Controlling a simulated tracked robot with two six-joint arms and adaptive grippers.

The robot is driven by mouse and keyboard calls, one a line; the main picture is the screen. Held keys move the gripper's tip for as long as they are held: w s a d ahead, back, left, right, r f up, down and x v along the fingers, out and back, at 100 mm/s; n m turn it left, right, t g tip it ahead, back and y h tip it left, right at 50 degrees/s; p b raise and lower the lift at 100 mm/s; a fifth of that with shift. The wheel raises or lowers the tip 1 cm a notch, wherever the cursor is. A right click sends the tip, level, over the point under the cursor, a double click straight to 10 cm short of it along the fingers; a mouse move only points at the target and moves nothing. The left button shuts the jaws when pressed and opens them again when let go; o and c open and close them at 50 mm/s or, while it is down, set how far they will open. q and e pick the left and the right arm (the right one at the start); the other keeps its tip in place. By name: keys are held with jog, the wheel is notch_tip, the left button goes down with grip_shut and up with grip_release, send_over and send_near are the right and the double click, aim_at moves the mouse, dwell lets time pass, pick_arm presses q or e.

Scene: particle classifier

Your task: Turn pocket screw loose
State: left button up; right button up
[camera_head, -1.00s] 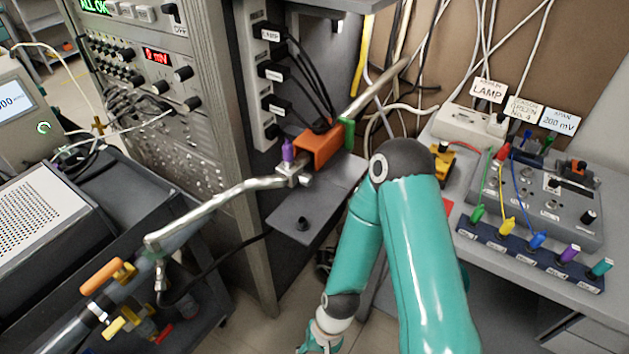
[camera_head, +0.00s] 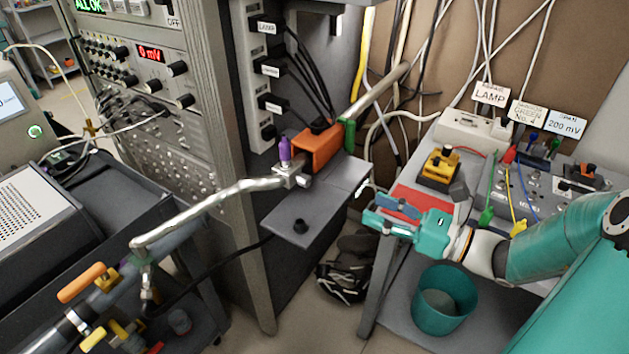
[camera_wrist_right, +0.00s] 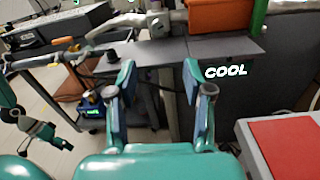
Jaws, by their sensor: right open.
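No label marks the pocket screw, so I cannot tell for sure which part it is. A purple-topped screw (camera_head: 285,150) stands upright on a metal clamp block (camera_head: 291,176) beside the orange bracket (camera_head: 318,150) on the steel tube. A black knob (camera_head: 300,226) sits on the grey shelf plate (camera_head: 325,205) below. My right gripper (camera_head: 374,213) is open and empty, right of the shelf plate and apart from the screw and knob. In the right wrist view its fingers (camera_wrist_right: 158,72) are spread below the plate's edge. A teal gripper, apparently my left (camera_wrist_right: 46,132), shows there; its jaws are unclear.
A bench with a red mat (camera_head: 420,200), a yellow-and-black device (camera_head: 440,166) and a wired grey box (camera_head: 560,205) stands right. A teal bin (camera_head: 443,300) is below.

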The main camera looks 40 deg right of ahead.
aim_at(309, 182)
jog(key=x, duration=1.5)
jog(key=shift+w+p, duration=0.2)
jog(key=shift+p, duration=0.1)
